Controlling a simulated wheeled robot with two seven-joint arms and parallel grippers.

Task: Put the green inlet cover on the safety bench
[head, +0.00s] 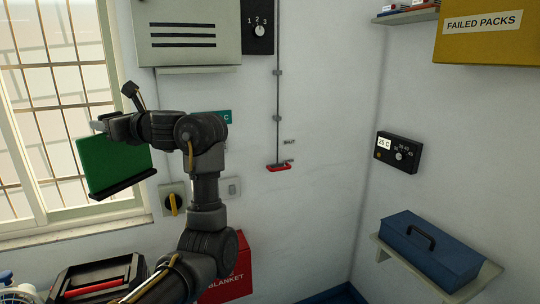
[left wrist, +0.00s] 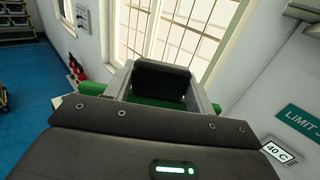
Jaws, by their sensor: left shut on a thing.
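The green inlet cover (head: 112,162) is a flat green panel with a dark strip along its lower edge. It hangs slightly tilted in front of the window at the left of the head view. My left gripper (head: 100,125) is at its upper edge and is shut on it. In the left wrist view the gripper's fingers (left wrist: 160,88) stand on both sides of a black block, and the green cover (left wrist: 157,102) shows between and beyond them. My right gripper is not in view. I cannot make out the safety bench for certain.
A black case with a red handle (head: 95,288) and a red blanket box (head: 238,275) are low at the left. A blue toolbox (head: 430,248) sits on a wall shelf (head: 478,283) at the right. A black control box (head: 397,152) is on the wall.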

